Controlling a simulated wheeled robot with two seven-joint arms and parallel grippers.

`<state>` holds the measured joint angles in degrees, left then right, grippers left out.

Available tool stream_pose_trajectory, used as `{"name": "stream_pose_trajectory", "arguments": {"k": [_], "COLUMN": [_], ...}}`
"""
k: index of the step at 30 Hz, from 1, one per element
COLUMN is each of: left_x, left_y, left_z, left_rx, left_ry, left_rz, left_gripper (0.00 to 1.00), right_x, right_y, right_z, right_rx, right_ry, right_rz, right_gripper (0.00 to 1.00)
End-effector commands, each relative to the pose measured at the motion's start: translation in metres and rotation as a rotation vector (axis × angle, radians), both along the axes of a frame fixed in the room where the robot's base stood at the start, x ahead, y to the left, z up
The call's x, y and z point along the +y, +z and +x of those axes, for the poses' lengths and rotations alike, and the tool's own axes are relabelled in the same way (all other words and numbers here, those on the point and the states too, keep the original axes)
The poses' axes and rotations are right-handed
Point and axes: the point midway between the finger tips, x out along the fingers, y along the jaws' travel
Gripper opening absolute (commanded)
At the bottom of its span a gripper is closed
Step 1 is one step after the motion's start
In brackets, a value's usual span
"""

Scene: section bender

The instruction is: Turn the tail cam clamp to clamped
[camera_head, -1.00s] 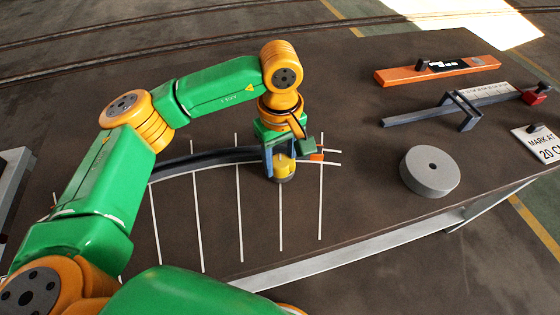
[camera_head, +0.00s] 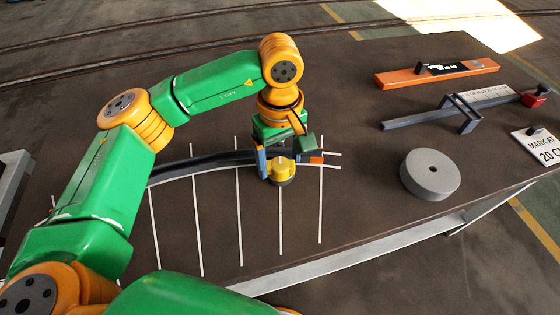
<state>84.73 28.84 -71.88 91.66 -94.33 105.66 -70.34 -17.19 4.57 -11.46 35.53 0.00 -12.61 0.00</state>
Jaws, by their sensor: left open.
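The tail cam clamp (camera_head: 283,172), a yellow round piece on a dark base, sits on the table beside the right part of a dark curved bar (camera_head: 205,164). My left gripper (camera_head: 282,158) points down over the clamp from behind. Its fingers are spread, a blue one at the left and a green-grey one at the right. I cannot tell whether either finger touches the clamp. The clamp's lever direction is too small to make out. My right gripper is not in view.
White lines cross the brown table (camera_head: 380,235) under the bar. A grey disc (camera_head: 430,174) stands to the right. Bare table lies between clamp and disc.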

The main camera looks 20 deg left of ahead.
Motion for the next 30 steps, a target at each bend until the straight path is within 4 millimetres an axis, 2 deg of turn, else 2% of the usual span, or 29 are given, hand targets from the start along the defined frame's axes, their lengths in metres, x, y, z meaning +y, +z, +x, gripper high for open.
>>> {"name": "stream_pose_trajectory", "arguments": {"k": [6,9,22,24,30], "left_x": [-0.001,-0.001,0.0,0.0,0.0], "left_y": [0.045,0.056,0.059,0.068,0.119], "left_z": [0.001,0.0,0.0,0.0,0.0], "left_rx": [-0.004,-0.003,-0.001,-0.001,-0.001], "left_ry": [-0.001,-0.001,-0.001,-0.001,-0.001], "left_rz": [-0.001,-0.001,-0.001,-0.001,-0.001], "left_gripper": [0.81,0.81,0.81,0.81,0.81], "right_x": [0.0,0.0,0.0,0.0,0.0], "right_y": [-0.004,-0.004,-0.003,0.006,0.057], "right_z": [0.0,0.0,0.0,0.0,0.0], "right_rx": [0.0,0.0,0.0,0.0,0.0], "right_ry": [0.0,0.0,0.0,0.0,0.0], "right_rz": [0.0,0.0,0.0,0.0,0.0], "right_gripper": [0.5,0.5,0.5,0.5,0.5]}}
